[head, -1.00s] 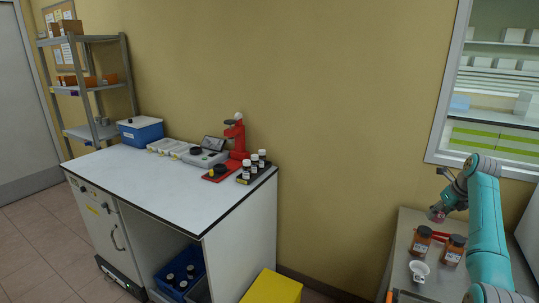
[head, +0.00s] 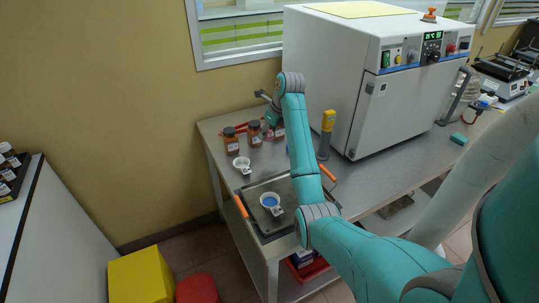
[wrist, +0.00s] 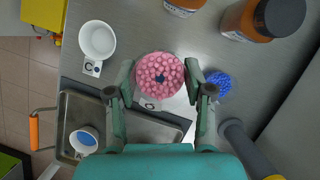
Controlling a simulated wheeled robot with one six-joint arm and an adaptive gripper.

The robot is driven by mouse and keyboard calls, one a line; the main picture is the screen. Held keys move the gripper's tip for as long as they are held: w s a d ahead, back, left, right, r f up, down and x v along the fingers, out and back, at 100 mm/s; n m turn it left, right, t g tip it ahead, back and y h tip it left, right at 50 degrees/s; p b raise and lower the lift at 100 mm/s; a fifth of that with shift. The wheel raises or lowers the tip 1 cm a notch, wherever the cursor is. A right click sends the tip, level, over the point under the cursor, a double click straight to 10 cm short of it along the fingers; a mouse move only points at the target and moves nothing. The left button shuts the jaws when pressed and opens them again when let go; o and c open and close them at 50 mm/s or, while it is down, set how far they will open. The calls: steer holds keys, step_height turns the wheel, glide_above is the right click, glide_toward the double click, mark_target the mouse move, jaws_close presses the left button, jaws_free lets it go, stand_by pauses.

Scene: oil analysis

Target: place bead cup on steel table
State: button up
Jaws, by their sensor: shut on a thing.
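The bead cup (wrist: 160,75), full of pink beads with a dark centre, sits between the fingers of my gripper (wrist: 162,88). My gripper is shut on it. In the head view my gripper (head: 270,117) is at the back left of the steel table (head: 212,142), beside two brown jars, and the cup is mostly hidden.
Two amber jars (head: 232,140) (head: 254,134) and a white cup (head: 242,163) stand nearby. A blue beaded item (wrist: 217,84) is close to the right finger. A tray (head: 252,222) holds a cup with blue contents (head: 270,201). A yellow-topped post (head: 328,121) and white oven (head: 340,80) stand right.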

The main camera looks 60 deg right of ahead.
mark_target(265, 157)
step_height(265, 157, down, 10)
steer(key=shift+r, duration=0.2)
stand_by(0.4)
steer(key=o, duration=1.2)
steer(key=shift+f, duration=0.1)
steer(key=v, duration=1.2)
steer(key=shift+w, duration=0.1)
